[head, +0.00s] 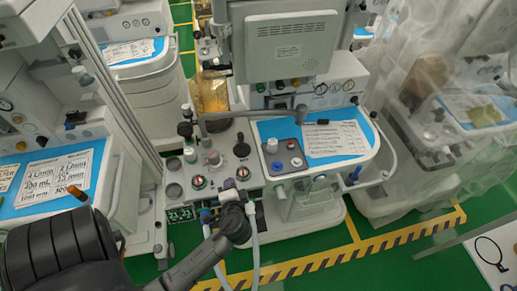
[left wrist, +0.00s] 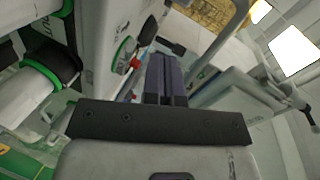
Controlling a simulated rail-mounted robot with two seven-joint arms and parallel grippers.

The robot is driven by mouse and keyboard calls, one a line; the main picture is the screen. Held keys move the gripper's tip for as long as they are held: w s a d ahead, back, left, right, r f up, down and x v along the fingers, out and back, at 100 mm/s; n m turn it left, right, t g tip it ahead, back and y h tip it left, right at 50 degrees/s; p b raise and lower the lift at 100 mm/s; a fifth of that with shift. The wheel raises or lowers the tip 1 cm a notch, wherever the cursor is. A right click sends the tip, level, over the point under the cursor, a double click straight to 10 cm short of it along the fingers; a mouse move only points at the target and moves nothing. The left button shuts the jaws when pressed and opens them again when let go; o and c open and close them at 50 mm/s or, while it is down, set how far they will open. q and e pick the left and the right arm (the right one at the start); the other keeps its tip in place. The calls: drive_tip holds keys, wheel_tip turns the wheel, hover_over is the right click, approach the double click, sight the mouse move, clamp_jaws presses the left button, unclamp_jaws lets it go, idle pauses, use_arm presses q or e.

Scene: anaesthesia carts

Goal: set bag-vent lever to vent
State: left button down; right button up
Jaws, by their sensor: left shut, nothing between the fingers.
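The anaesthesia machine's breathing-circuit block (head: 213,165) stands at the centre of the head view, with several knobs and two round gauges. My left gripper (head: 229,187) is at the front edge of this block, fingers shut and empty. In the left wrist view the closed dark fingers (left wrist: 166,78) point at the machine's pale side. A small red part (left wrist: 135,64) and a green-ringed dial (left wrist: 123,53) show just left of the fingertips. I cannot make out the bag-vent lever for certain; the gripper covers part of the block's front. My right gripper is not in view.
A blue-topped work surface (head: 345,136) with a white paper and a small knob box (head: 284,158) lies right of the block. A monitor (head: 291,47) stands behind. Pale hoses (head: 255,235) hang below the gripper. Green floor (head: 320,246) is free in front.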

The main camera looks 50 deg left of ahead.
sight(241, 138)
use_arm(q)
drive_tip(key=w+r+m+t, duration=0.2)
drive_tip(key=m, duration=0.1)
drive_tip(key=w+r+m+t+y, duration=0.1)
drive_tip(key=t, duration=0.1)
drive_tip(key=shift+w+d+r, duration=0.15)
drive_tip(key=shift+w+d, duration=0.1)
drive_tip(key=shift+d, duration=0.1)
drive_tip(key=x, duration=1.3)
drive_tip(key=shift+a+p, duration=0.25)
drive_tip(key=shift+p, duration=0.05)
